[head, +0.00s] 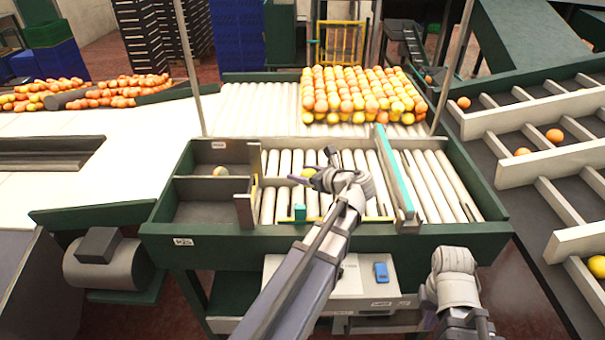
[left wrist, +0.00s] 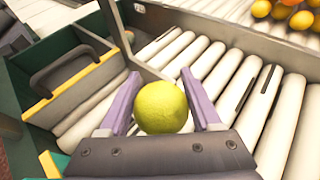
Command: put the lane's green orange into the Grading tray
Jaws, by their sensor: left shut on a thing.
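The green orange (left wrist: 161,107) is yellow-green and sits between the two purple fingers of my left gripper (left wrist: 165,100), which is shut on it. In the head view the green orange (head: 308,172) shows partly at the fingertips of my left gripper (head: 312,178), over the white roller lane. I cannot tell its height above the rollers. A dark two-compartment tray (head: 205,206) lies left of the gripper, but I cannot read a Grading label on it. One dull orange (head: 220,171) lies in its back compartment. Only part of my right arm shows, at lower right; its gripper is not visible.
A teal-topped divider (head: 394,180) runs along the lane right of my gripper. A wall with a yellow edge (head: 246,205) stands between tray and lane. Many oranges (head: 360,95) are massed behind the lane. Sloped racks (head: 540,165) stand at right.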

